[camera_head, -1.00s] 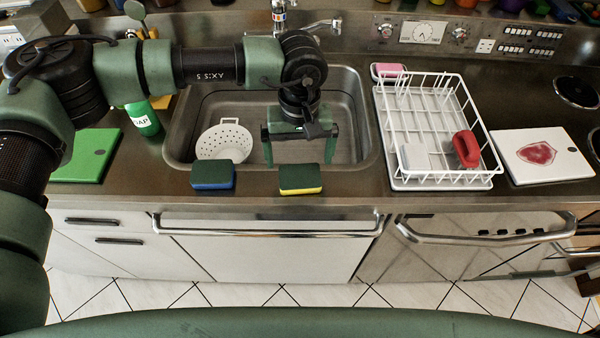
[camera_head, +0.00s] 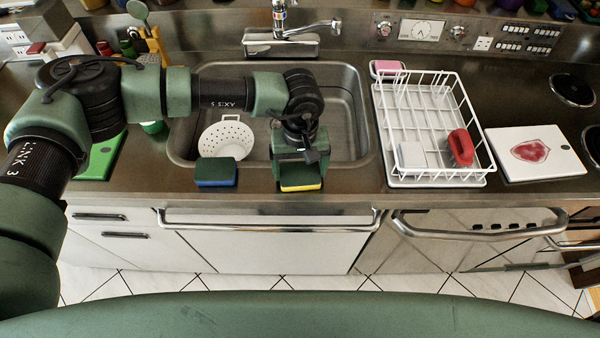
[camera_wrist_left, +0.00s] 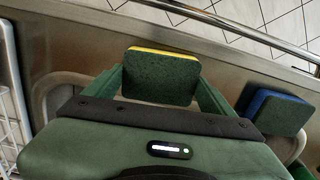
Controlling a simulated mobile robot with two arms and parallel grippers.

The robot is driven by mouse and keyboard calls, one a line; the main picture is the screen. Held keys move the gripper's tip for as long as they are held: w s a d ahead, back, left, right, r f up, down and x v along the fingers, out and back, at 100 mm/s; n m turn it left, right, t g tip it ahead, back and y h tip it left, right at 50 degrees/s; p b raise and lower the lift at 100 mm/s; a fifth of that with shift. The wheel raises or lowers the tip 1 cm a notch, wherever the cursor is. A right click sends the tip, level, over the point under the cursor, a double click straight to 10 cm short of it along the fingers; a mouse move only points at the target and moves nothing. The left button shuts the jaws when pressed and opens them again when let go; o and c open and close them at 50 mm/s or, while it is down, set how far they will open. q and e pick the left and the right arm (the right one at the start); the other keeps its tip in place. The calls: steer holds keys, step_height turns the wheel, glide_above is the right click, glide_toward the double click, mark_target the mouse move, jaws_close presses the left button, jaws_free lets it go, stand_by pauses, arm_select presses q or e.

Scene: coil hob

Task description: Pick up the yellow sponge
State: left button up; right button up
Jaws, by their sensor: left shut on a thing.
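The yellow sponge (camera_head: 301,186) has a dark green scouring top and a yellow body. It is at the front edge of the sink. My left gripper (camera_head: 299,176) is over it, its fingers on either side, shut on it. In the left wrist view the sponge (camera_wrist_left: 161,76) sits between the two fingers of the left gripper (camera_wrist_left: 160,84), mostly its green face and a thin yellow edge showing. I cannot tell whether it is clear of the counter. My right gripper is not in view.
A blue sponge with a green top (camera_head: 215,172) lies just to the left, also in the wrist view (camera_wrist_left: 277,112). The sink (camera_head: 350,110) holds a white colander (camera_head: 226,140). A white dish rack (camera_head: 440,178) stands to the right, and a white board (camera_head: 560,165) beyond it.

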mark_target(300, 172)
arm_select(q)
steer(key=shift+w+r+b, duration=0.1)
steer(key=shift+r+b, duration=0.2)
steer(key=shift+r, duration=0.35)
step_height(300, 172, up, 19)
steer(key=b, duration=0.5)
steer(key=s+a+f, duration=0.3)
steer(key=a+f, duration=0.1)
steer(key=a, duration=0.5)
steer(key=s+a+f+m, duration=0.1)
steer(key=s+a+f, duration=0.2)
steer(key=a, duration=0.6)
steer(key=shift+s+a+f, duration=0.15)
steer(key=shift+a+f, duration=0.25)
steer(key=shift+f, duration=0.2)
